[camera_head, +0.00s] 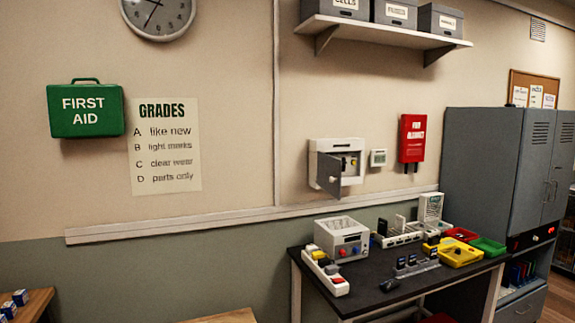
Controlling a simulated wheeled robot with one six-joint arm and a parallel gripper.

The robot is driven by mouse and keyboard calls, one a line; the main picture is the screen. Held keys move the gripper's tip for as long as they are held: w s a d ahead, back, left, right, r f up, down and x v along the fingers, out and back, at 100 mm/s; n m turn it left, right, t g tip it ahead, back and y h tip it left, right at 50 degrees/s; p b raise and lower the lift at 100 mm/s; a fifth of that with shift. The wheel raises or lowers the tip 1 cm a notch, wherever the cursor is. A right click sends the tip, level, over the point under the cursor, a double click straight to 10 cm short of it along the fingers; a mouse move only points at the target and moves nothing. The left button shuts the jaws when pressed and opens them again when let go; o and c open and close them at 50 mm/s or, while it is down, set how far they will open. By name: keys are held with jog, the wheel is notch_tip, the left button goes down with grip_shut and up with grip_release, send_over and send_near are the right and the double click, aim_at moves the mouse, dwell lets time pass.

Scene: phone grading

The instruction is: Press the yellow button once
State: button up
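A white button strip (330,285) lies along the left end of the dark bench. It carries a row of coloured buttons, among them a yellow button (318,254) toward its far end and a red button (338,280) at its near end. The yellow button looks raised and uncovered. The other buttons are too small to tell well. My gripper is not in view, and nothing of my arm shows near the strip.
A white device with knobs (343,239) stands right behind the strip on the dark bench (375,272). Yellow (461,258), red (460,234) and green (488,246) trays sit farther right. A wall box (328,173) hangs above with its door open. A grey cabinet (480,160) stands at right.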

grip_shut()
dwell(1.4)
